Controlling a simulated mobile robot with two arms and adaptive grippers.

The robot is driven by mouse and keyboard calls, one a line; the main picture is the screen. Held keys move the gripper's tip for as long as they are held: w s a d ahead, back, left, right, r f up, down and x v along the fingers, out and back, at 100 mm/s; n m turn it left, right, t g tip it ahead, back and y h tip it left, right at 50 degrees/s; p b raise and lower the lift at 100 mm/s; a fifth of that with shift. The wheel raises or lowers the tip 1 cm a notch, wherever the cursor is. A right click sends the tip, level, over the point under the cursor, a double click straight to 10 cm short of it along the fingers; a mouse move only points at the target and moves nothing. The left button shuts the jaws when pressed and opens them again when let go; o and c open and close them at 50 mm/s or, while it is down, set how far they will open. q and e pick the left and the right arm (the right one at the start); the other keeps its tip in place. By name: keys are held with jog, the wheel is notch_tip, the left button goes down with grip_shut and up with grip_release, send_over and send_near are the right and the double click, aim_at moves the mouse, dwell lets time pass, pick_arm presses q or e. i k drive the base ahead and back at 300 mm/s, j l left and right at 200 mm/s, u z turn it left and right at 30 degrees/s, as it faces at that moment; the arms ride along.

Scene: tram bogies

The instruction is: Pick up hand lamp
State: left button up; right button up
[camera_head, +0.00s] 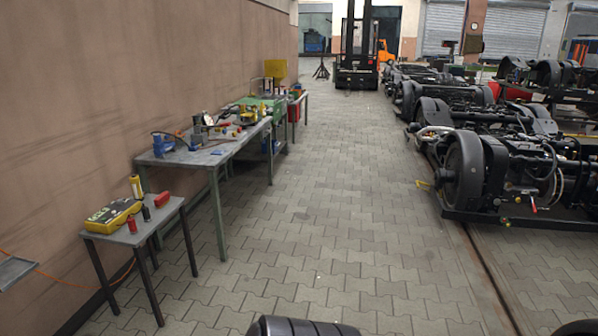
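I cannot pick out a hand lamp for certain. A small grey table (112,237) at the lower left holds several small items. On it are a flat yellow-and-black case (111,214), an upright yellow cylinder with a dark top (136,187), a red block-like item (162,199) and a small dark cylinder (146,213). Any of these may or may not be the lamp. None is touched by a gripper. Neither of my grippers shows; only dark rounded parts, perhaps mine, reach in at the bottom edge.
A longer grey workbench (205,158) with tools and a blue vise-like item (163,144) stands along the left wall. Black bogies (465,175) line the right side. A forklift (356,62) stands at the back. The paved aisle (330,190) between is clear.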

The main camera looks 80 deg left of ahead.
aim_at(136, 189)
jog(key=u, duration=3.85)
jog(key=i+j, duration=0.1)
jog(key=i, duration=0.6)
jog(key=l+z, duration=0.05)
